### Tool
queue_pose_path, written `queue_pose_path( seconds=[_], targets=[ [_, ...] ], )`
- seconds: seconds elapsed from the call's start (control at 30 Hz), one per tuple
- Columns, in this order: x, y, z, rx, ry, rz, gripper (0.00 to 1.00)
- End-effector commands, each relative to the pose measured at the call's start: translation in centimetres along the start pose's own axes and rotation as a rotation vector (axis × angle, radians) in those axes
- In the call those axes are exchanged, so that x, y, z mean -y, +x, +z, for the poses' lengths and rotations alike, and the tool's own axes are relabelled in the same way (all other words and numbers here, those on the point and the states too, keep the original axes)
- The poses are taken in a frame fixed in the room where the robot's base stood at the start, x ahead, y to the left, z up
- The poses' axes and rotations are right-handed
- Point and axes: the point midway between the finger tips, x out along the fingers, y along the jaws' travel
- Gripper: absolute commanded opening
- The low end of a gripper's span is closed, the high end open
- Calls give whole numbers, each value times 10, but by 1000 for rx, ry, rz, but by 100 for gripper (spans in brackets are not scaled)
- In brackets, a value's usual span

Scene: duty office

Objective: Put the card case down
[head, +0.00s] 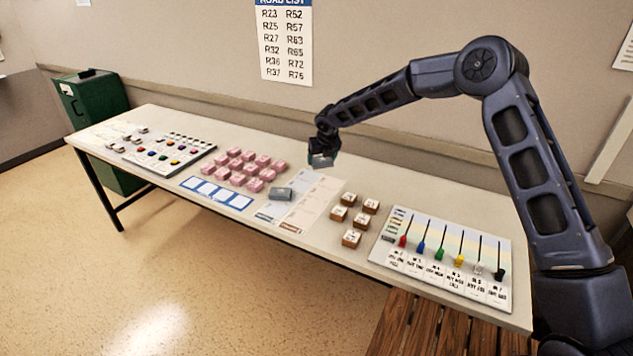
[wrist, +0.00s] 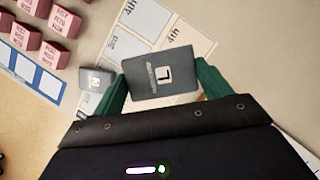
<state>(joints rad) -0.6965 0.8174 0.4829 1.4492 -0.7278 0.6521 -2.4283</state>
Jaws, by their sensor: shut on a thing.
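The card case is a grey-blue flat box with a white L label. In the wrist view the card case (wrist: 160,78) sits between the two green fingers of my gripper (wrist: 161,88), which is shut on it. In the head view the card case (head: 321,160) hangs below my gripper (head: 322,154), above the back part of the table (head: 330,176).
The printed sheet (head: 318,196) has marked places, with "3rd" and "4th" readable. Pink blocks (head: 236,165) and a blue-framed strip (head: 216,193) lie left of it. Several brown blocks (head: 351,238) and a slider board (head: 446,254) lie right. Bare table shows behind the pink blocks.

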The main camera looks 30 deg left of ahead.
Motion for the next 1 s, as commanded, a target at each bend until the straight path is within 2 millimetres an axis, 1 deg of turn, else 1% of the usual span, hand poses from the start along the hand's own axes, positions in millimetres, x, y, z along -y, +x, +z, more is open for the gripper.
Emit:
queue_pose_path(
  seconds=[0.03,0.1,0.2,0.3,0.4,0.57,0.67,0.83,1.0],
  targets=[
    [-1,12,-6,-3,-1,-1,54],
    [-1,25,-11,-3,0,0,54],
    [-1,44,-19,-3,-1,0,54],
    [-1,57,-24,-2,-1,-1,54],
    [0,65,-27,-1,1,0,54],
    [0,71,-30,-1,1,-1,54],
    [0,81,-34,-2,0,-1,54],
    [0,102,-43,-2,0,-1,54],
    [0,106,-44,0,1,0,54]
  ],
)
